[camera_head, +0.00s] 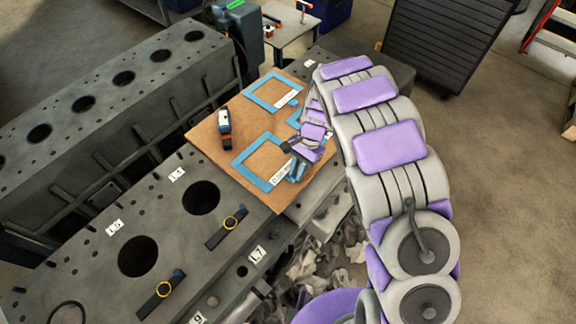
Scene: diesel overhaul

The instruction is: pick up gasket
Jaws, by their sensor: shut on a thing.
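Blue rectangular gaskets lie on a brown board (206,131). The near gasket (252,175) is an open frame with a white label at its lower right corner. My gripper (293,149) is at this gasket's right side, shut on it, and my fingers and wrist hide part of that edge. The far gasket (257,98) lies flat near the back of the board, with a white label. Another blue piece (294,118) shows between them, partly hidden by my wrist. Whether the near gasket is lifted off the board cannot be told.
The engine block (95,245) with large bores lies in front, another block (130,85) behind left. Crumpled debris (318,262) lies below my arm. A dark slatted cabinet (445,40) stands at the back right.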

